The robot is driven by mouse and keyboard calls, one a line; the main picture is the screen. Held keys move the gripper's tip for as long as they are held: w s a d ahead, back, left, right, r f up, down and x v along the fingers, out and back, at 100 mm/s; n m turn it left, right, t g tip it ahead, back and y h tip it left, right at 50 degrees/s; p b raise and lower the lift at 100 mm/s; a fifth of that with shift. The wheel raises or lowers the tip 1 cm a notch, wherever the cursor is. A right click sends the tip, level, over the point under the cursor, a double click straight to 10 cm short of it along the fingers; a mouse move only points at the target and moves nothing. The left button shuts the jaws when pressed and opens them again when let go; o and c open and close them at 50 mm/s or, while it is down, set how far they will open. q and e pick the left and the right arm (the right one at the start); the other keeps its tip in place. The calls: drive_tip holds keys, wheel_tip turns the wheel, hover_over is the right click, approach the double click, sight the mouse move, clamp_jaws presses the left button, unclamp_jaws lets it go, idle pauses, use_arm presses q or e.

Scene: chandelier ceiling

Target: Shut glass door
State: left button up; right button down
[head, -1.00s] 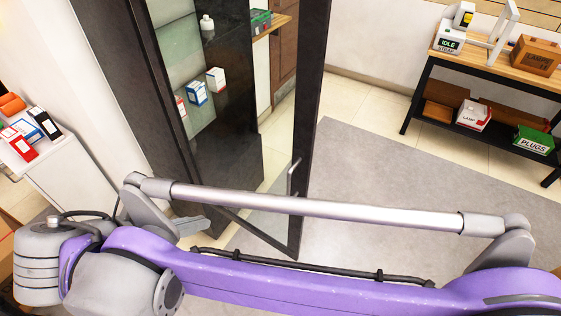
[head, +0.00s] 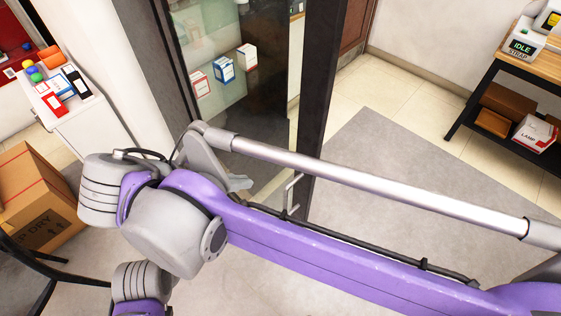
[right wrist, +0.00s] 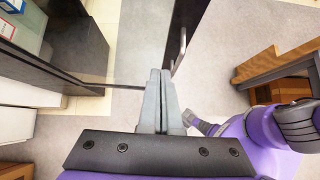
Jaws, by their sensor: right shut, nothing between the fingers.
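The glass door has a dark frame (head: 320,110) and stands open in front of the dark cabinet (head: 265,85) in the head view. Its pale bar handle (head: 290,192) is on the near side of the frame, partly behind my arm. In the right wrist view the door frame (right wrist: 188,30) and handle (right wrist: 180,48) are just beyond and right of my fingertips. My right gripper (right wrist: 160,74) is shut and empty, and contact with the door cannot be told. In the head view only a grey part of it (head: 240,183) shows past my purple arm. My left gripper is not in view.
Small boxes (head: 223,69) stand inside the cabinet. A white side unit (head: 85,118) and a cardboard box (head: 40,195) are at left. A workbench with a black frame (head: 470,105) is at right. Grey floor (head: 400,150) lies open between door and bench.

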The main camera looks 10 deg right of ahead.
sight(291, 169)
drive_tip(key=x, duration=0.4)
drive_tip(key=d+r+x, duration=0.1)
drive_tip(key=x, duration=0.3)
drive_tip(key=w+x, duration=0.1)
drive_tip(key=x, duration=0.2)
drive_tip(key=shift+w+d+p, duration=0.1)
drive_tip(key=shift+d+p, duration=0.25)
drive_tip(key=shift+d, duration=0.05)
drive_tip(key=shift+w+d, duration=0.25)
drive_tip(key=shift+d, duration=0.05)
drive_tip(key=shift+d, duration=0.1)
